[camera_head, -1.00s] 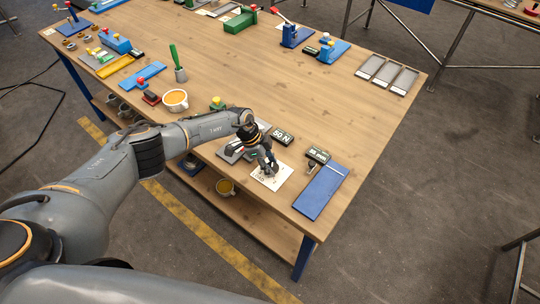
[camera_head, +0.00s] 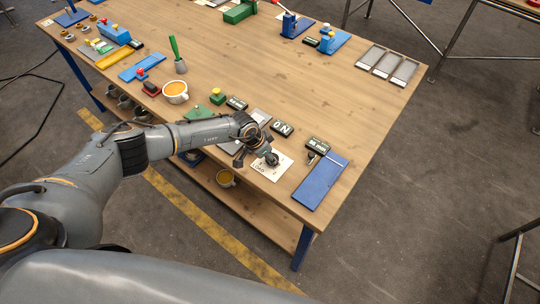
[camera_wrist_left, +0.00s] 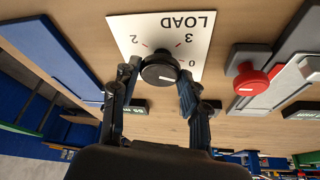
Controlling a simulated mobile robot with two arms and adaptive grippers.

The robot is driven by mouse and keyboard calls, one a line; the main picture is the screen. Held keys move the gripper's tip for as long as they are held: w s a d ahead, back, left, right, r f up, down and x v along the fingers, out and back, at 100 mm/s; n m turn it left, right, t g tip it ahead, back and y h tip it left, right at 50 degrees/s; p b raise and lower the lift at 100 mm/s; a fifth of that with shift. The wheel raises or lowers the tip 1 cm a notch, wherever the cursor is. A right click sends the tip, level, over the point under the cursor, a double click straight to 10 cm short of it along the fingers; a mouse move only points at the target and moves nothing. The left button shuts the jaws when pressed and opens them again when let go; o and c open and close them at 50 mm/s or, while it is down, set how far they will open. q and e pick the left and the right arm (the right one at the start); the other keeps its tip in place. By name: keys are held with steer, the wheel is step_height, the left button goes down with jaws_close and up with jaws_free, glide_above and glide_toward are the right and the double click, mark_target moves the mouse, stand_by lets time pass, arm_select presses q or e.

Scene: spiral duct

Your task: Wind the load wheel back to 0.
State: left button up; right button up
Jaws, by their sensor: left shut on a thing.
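The load wheel is a dark round knob (camera_wrist_left: 160,70) on a white plate marked LOAD (camera_wrist_left: 190,28), with the numerals 2, 3 and 0 in sight in the left wrist view. My left gripper (camera_wrist_left: 158,82) has one finger on each side of the wheel and is shut on it. In the head view the gripper (camera_head: 257,157) reaches the wheel (camera_head: 271,158) over the plate (camera_head: 270,172). I cannot make out a pointer on the wheel. A small black display (camera_head: 282,128) beside the plate appears to read 0 N. My right gripper is out of view.
A blue panel (camera_head: 320,182) lies right of the plate, with another dark display (camera_head: 318,145) above it. A red knob (camera_wrist_left: 251,80) on a grey block stands near the gripper. The tabletop's middle is clear.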

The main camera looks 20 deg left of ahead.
arm_select(q)
steer(key=shift+s+f, duration=0.1)
stand_by(0.3)
steer(key=o, duration=1.1)
steer(key=shift+s+r, duration=0.2)
steer(key=shift+r, duration=0.35)
steer(key=v, duration=1.1)
steer(key=shift+w+a, duration=0.15)
steer(key=shift+a, duration=0.05)
steer(key=shift+f, duration=0.1)
